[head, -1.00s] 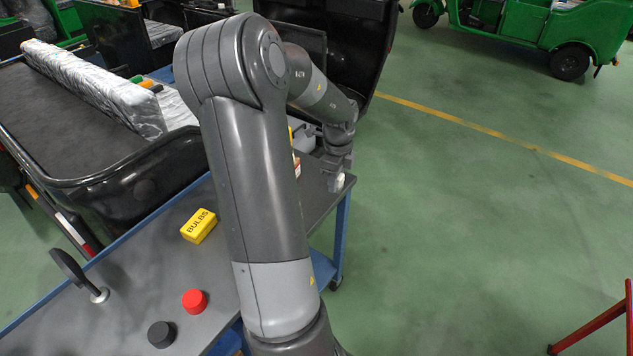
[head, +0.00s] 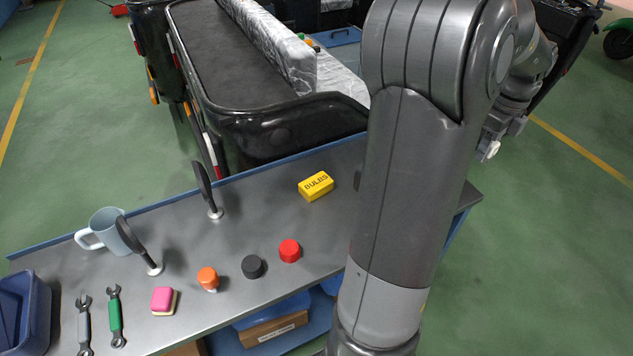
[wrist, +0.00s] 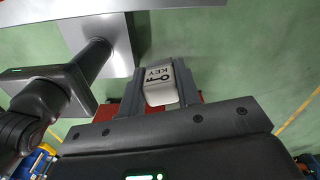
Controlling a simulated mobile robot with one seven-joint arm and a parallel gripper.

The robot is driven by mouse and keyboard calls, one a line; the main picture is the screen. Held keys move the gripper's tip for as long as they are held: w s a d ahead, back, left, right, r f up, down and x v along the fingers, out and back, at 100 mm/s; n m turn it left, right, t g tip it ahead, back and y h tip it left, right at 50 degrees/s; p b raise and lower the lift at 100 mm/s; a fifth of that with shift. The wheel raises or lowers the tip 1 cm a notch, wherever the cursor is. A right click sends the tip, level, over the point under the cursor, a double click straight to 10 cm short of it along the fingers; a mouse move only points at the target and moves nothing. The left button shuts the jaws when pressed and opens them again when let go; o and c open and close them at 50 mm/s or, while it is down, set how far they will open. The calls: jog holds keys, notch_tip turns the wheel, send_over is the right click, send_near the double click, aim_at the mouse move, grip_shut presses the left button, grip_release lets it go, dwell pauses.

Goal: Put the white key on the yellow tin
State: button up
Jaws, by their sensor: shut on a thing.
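The white key is a small white block with KEY and a key symbol printed on it. In the wrist view the key (wrist: 160,88) sits between the two fingers of my gripper (wrist: 158,76), which is shut on it. In the head view my gripper (head: 490,146) is at the upper right, past the bench's right end, with a bit of white at its tip. The yellow tin (head: 316,186), marked BULBS, lies on the bench to the left of my arm, well apart from the gripper.
On the grey bench (head: 110,260) stand a red knob (head: 289,251), a black knob (head: 252,266), an orange-topped piece (head: 207,278), a pink block (head: 163,300), two mirrors, a mug (head: 101,229) and wrenches. The bench around the tin is clear. A black rickshaw body (head: 270,125) stands behind.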

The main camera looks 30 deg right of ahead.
jog(key=w+a+f+n, duration=0.1)
jog(key=w+a+n, duration=0.4)
jog(key=w, duration=0.3)
jog(key=w+a+n, duration=0.5)
jog(key=w+a, duration=0.1)
jog(key=w, duration=0.2)
jog(key=n, duration=1)
send_over(315, 183)
notch_tip(315, 183, down, 16)
jog(key=shift+r, duration=0.1)
jog(key=shift+f, duration=2.25)
jog(key=shift+f, duration=0.1)
jog(key=o, duration=0.6)
jog(key=shift+c, duration=0.2)
jog(key=o, duration=0.4)
